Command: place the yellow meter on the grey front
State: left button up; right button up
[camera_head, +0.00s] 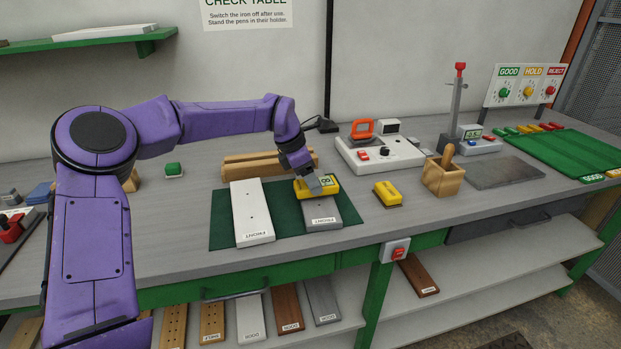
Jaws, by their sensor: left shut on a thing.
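The yellow meter (326,188) is at the far end of the grey front (322,211), over its top face. I cannot tell whether it rests there or hangs just above. My left gripper (316,184) is shut on the meter from above and partly hides it. The grey front lies on a dark green mat (221,222), with its label toward me. A white front (251,211) lies on the same mat to the left. My right gripper is not in view.
A yellow block (387,194) and a wooden holder (443,175) stand to the right of the mat. Wooden bars (250,163) lie behind it. A white device (380,153) stands further back. A small green-topped block (174,169) is at the left. Bare bench lies in front of the mat.

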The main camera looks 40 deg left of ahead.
pick_arm(q)
jog(key=shift+a+f, duration=0.15)
jog(key=shift+f, duration=0.2)
jog(key=o, duration=1.3)
jog(key=shift+f, duration=0.1)
jog(key=shift+c, duration=0.2)
jog(key=v, duration=1.2)
